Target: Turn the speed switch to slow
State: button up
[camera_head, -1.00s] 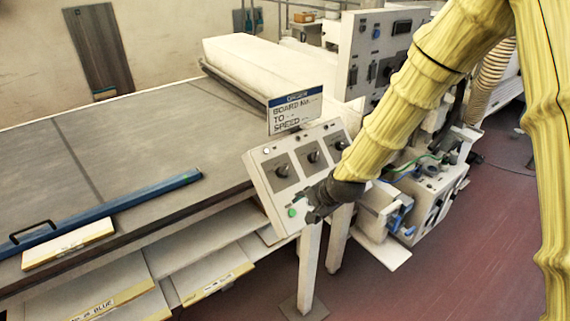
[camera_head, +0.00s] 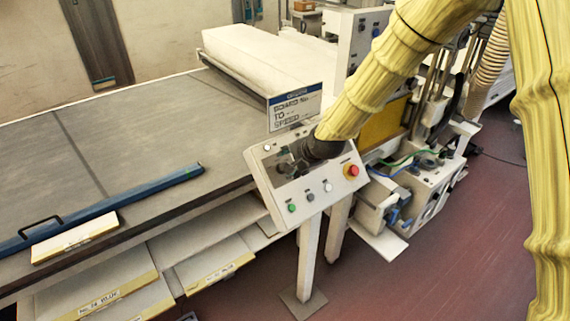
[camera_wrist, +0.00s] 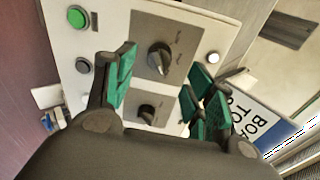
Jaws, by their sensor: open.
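A pale tilted control panel (camera_head: 262,180) carries rotary switches on dark plates. My gripper (camera_head: 287,165) is at its left part, and my arm hides most of the switches in the head view. In the wrist view my gripper (camera_wrist: 163,75) is open and empty, its green fingertips apart. A black rotary knob (camera_wrist: 160,57) with a pale pointer mark shows between and just beyond them. A second black knob (camera_wrist: 147,112) is lower, between the fingers. Plate lettering is too small to read, so I cannot tell which knob is the speed switch. Contact cannot be told.
The panel also has a green button (camera_head: 292,208), grey buttons (camera_head: 309,197) and a red stop button (camera_head: 351,170). A sign (camera_head: 295,108) stands behind its top edge. A grey table (camera_head: 150,135) with a blue bar (camera_head: 130,204) is left. The floor (camera_head: 390,285) in front is clear.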

jog(key=shift+p+x, duration=1.2)
jog(key=shift+x, duration=1.75)
jog(key=shift+s, duration=0.1)
jog(key=c, duration=1)
jog(key=shift+c, duration=0.2)
